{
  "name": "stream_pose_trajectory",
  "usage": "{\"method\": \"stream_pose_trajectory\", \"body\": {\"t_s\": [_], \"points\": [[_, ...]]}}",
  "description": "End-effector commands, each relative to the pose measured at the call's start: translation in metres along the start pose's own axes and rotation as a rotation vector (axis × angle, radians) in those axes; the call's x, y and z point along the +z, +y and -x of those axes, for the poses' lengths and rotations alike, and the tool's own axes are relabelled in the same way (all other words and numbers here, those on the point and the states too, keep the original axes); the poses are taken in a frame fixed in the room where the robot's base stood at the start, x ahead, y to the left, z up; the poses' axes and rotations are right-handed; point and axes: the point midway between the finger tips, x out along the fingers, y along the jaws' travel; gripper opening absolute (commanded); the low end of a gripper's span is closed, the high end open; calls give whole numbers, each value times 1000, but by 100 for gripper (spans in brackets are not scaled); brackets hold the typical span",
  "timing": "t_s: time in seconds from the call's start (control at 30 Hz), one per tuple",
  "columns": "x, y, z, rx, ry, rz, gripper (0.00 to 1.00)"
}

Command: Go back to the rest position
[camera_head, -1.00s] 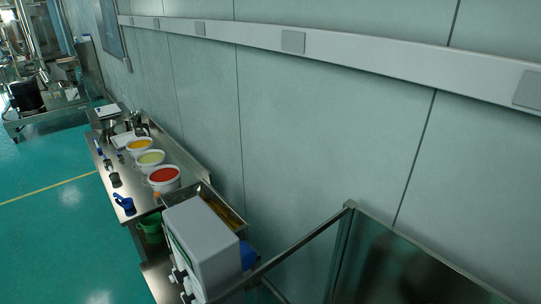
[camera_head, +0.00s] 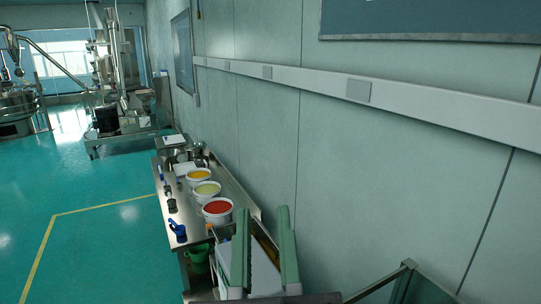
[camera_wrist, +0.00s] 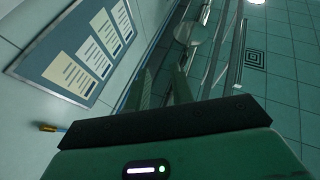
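In the wrist view my gripper (camera_wrist: 162,78) has two dark green fingers standing apart, with nothing between them. In the head view, upright pale green and white parts that look like my own arm stand at the bottom centre. They hide most of the white box-shaped machine. The fingers cannot be made out there.
A steel table (camera_head: 233,192) along the wall holds red (camera_head: 217,208), yellow-green (camera_head: 206,189) and orange (camera_head: 199,175) tubs and a blue tool (camera_head: 177,231). A glass-panelled rail (camera_head: 400,284) is at lower right. A notice board (camera_wrist: 42,67) hangs on the wall.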

Motion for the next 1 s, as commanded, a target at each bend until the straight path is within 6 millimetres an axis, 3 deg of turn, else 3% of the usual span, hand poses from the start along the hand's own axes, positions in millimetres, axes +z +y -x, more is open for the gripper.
{"method": "stream_pose_trajectory", "body": {"t_s": [0.1, 0.2, 1.0], "points": [[-34, 4, 21, 33, 103, -94, 23], [-44, 6, 28, 41, 134, -123, 23], [-45, 6, 28, 42, 135, -125, 23]]}}
